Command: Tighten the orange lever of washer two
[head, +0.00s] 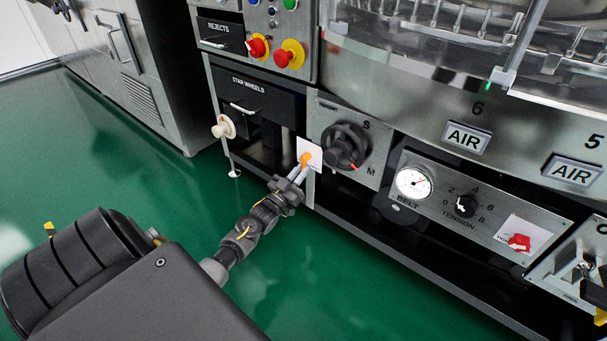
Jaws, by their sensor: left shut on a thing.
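The orange lever (306,157) sits on a small white plate (313,148) low on the washer front, left of a black handwheel. My left gripper (300,168) reaches up to it from below left, with its fingertips closed on the lever. The fingers partly cover the lever, so its exact angle is hard to tell. No label reading washer two is visible.
The black handwheel (345,146) is close to the right of the lever. A cream knob (224,127) sticks out at left. A pressure gauge (413,183), a tension dial (466,206) and a red switch (519,242) are further right. Green floor (150,190) is open at left.

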